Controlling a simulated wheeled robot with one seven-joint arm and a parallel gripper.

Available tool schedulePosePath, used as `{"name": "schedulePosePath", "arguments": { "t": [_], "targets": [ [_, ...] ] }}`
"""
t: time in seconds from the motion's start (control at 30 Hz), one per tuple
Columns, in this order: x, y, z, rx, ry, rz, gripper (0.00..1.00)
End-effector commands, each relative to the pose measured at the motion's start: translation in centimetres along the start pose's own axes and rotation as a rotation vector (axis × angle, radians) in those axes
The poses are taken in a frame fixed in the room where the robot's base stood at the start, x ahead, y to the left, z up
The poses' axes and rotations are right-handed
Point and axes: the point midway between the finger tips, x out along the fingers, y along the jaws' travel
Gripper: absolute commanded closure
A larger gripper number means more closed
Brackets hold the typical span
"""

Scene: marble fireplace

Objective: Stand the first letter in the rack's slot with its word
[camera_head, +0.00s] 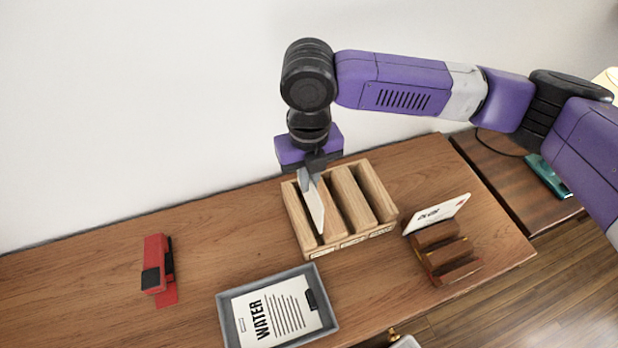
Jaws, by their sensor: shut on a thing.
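My gripper (309,178) is above the left part of the light wooden rack (352,245), pointing down. It is shut on a white letter (317,213), seen nearly edge-on. The letter is tilted and its lower part is at the rack's leftmost slot; I cannot tell whether it touches the slot floor. The rack has several upright dividers and small labels along its front, too small to read. A white sheet printed WATER (270,315) lies in a grey tray (226,322) in front of the rack.
A dark wooden holder (447,262) stands right of the rack with a white envelope (437,213) leaning in it. A red stapler-like object (157,268) stands at the left. The wall is close behind the rack. The desk (90,270) is clear at the far left.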

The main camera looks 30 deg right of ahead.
Motion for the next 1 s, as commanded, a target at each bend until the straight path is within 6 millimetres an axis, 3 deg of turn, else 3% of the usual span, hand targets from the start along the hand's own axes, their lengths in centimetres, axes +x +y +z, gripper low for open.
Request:
{"name": "schedulePosePath", "arguments": {
  "t": [1.0],
  "targets": [
    [2.1,0.0,-0.1,0.000,0.001,0.000,1.00]
  ]
}}
